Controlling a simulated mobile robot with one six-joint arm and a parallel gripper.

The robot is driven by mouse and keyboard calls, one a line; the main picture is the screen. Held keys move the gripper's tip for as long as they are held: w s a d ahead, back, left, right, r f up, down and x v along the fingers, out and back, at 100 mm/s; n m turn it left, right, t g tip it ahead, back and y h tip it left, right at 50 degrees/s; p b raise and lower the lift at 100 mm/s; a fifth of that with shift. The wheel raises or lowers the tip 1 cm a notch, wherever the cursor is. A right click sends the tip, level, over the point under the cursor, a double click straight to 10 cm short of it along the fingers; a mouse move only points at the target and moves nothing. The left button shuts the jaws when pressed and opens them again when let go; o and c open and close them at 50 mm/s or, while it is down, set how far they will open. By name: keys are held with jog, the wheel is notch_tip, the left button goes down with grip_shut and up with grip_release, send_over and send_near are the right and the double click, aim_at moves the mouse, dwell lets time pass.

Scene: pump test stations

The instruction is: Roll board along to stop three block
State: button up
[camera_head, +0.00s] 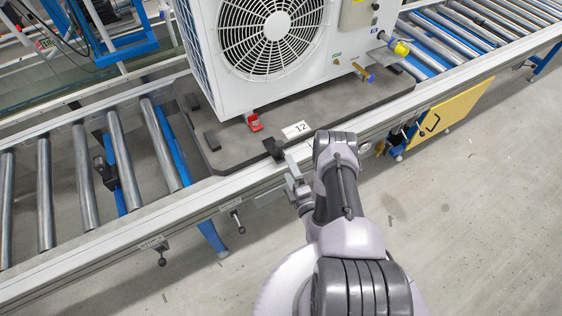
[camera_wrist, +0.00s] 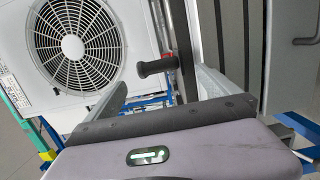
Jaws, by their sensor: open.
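The dark grey board (camera_head: 225,149) lies on the roller conveyor and carries a large white fan unit (camera_head: 262,45). A label reading 12 (camera_head: 296,130) is on the board's front edge. A black handle (camera_head: 273,148) sticks out from that edge, near the rail. My gripper (camera_head: 291,172) is just in front of the handle, over the rail. In the wrist view my gripper (camera_wrist: 165,82) has its fingers apart, with the black handle (camera_wrist: 156,67) ahead between them; contact cannot be told. A black stop block (camera_head: 106,173) sits among the rollers left of the board.
Bare rollers (camera_head: 82,178) run left of the board, and more rollers (camera_head: 480,22) lie to its right. Labelled knobs (camera_head: 161,261) hang below the front rail; their text is too small to read surely. A yellow panel (camera_head: 450,118) hangs at right. The front floor is clear.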

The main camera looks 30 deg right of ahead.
aim_at(281, 153)
jog(key=w+b, duration=0.1)
jog(key=w, duration=0.2)
jog(key=w+b, duration=0.1)
jog(key=w, duration=0.2)
jog(key=w+d+b, duration=0.1)
jog(key=w+b, duration=0.1)
jog(key=w, duration=0.2)
